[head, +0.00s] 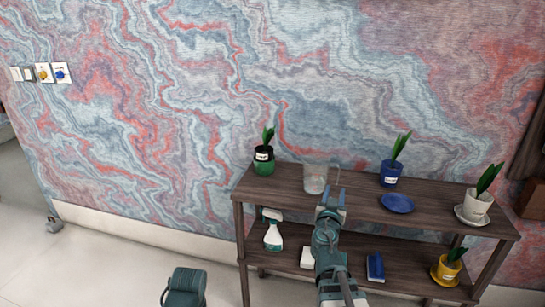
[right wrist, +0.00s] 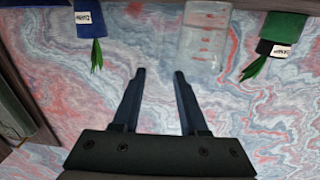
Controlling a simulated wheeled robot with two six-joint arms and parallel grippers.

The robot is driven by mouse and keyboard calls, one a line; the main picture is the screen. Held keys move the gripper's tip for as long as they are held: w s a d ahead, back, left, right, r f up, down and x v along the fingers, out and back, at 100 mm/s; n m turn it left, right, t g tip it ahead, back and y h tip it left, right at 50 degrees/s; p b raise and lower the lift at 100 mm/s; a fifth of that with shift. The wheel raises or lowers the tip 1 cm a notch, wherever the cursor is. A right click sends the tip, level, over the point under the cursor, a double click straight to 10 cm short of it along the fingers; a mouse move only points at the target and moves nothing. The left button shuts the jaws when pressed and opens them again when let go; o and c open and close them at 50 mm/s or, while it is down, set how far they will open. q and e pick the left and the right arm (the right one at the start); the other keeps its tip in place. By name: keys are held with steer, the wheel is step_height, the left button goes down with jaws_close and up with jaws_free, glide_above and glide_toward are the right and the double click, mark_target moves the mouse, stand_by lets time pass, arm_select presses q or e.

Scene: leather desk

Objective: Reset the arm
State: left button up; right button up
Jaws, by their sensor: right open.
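My right arm reaches up from the bottom in the head view. Its gripper (head: 331,195) is in front of the wooden shelf (head: 290,187), with the fingers pointing towards the wall. In the right wrist view the two dark fingers of the right gripper (right wrist: 160,74) stand apart with nothing between them. A clear measuring jug (head: 315,180) stands on the top board just left of the fingers. It also shows, upside down, in the right wrist view (right wrist: 206,38), apart from the fingers. My left gripper is not in view.
The top board also holds a green pot (head: 264,163), a blue pot (head: 390,173), a blue saucer (head: 397,203) and a white pot (head: 477,205). Below are a spray bottle (head: 272,233), a blue object (head: 375,267) and a yellow pot (head: 446,269).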

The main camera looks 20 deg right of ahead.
steer(key=s+a+n+g+y+p, duration=0.3)
steer(key=s+a+g+p, duration=0.2)
steer(key=a, duration=0.6)
steer(key=s+a+f+n+g+y+p, duration=0.1)
steer(key=s+a+n+g+y+p, duration=0.2)
steer(key=s+a+p, duration=0.5)
steer(key=s+a+n+g+y+p, duration=0.3)
steer(key=s+a+n+g+p, duration=0.2)
steer(key=a, duration=1.1)
steer(key=shift+s+f+g+p, duration=0.15)
steer(key=shift+s+g+p, duration=0.85)
steer(key=shift+s+p, duration=0.25)
